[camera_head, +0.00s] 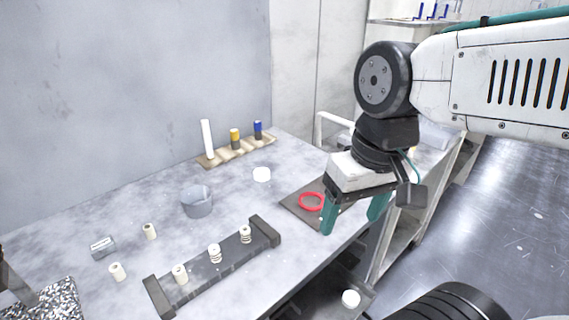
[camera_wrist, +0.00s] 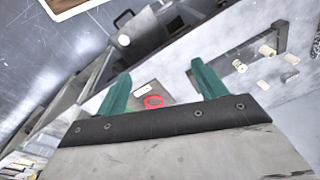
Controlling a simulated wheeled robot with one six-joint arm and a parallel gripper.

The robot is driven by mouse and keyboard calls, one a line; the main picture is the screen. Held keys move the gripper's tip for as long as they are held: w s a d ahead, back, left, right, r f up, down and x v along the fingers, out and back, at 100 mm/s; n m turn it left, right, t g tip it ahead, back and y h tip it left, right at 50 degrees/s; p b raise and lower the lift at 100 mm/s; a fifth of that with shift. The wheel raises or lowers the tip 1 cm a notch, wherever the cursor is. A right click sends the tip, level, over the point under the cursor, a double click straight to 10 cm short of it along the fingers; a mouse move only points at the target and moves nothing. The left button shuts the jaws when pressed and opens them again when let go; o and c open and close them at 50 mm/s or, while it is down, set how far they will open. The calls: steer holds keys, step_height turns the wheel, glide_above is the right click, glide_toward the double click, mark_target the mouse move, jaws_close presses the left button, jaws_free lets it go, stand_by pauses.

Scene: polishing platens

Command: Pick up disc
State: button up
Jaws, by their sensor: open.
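Which item is the disc I cannot tell for sure. A red ring-shaped piece (camera_head: 311,202) lies on a dark flat plate (camera_head: 293,209) near the table's right edge. It also shows between my fingers in the wrist view (camera_wrist: 153,101). A small white round piece (camera_head: 261,174) sits on the table to the left of the plate. Another white round piece (camera_head: 350,298) is low down past the table's front edge. My gripper (camera_head: 352,218) has two green fingers spread apart with nothing between them. It hangs to the right of the red ring, above the plate's right side.
On the table (camera_head: 120,205) stand a grey cup (camera_head: 196,201), a dark rack (camera_head: 205,272) with white spools, and loose small cylinders (camera_head: 149,231). A wooden holder (camera_head: 237,152) with bottles is at the back. The wall bounds the left; open floor (camera_head: 500,220) lies right.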

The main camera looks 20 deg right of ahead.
steer(key=w+a+f+m+y, duration=0.2)
steer(key=w+a+m+y, duration=0.35)
steer(key=w+a, duration=0.2)
steer(key=w+a+f+m+t+y, duration=0.1)
steer(key=w+m+t+y, duration=0.1)
steer(key=w+m, duration=0.3)
steer(key=w+a+m+t+y, duration=0.1)
steer(key=w+m+y, duration=0.25)
steer(key=w, duration=0.25)
steer(key=m+t+h, duration=0.5)
steer(key=m+t, duration=0.3)
steer(key=m, duration=0.8)
glide_toward(264, 172)
steer(key=shift+w+a+r, duration=0.15)
steer(key=shift+w+a, duration=0.1)
steer(key=shift+a, duration=0.25)
steer(key=shift+w+a+r, duration=0.2)
steer(key=shift+w+a, duration=0.05)
steer(key=shift+a, duration=0.3)
steer(key=shift+w+d+f+h, duration=0.1)
steer(key=shift+w+f+h, duration=0.15)
steer(key=shift+h, duration=0.15)
steer(key=x, duration=0.7)
steer(key=shift+d+f, duration=0.15)
steer(key=shift+f, duration=0.25)
steer(key=c, duration=1.1)
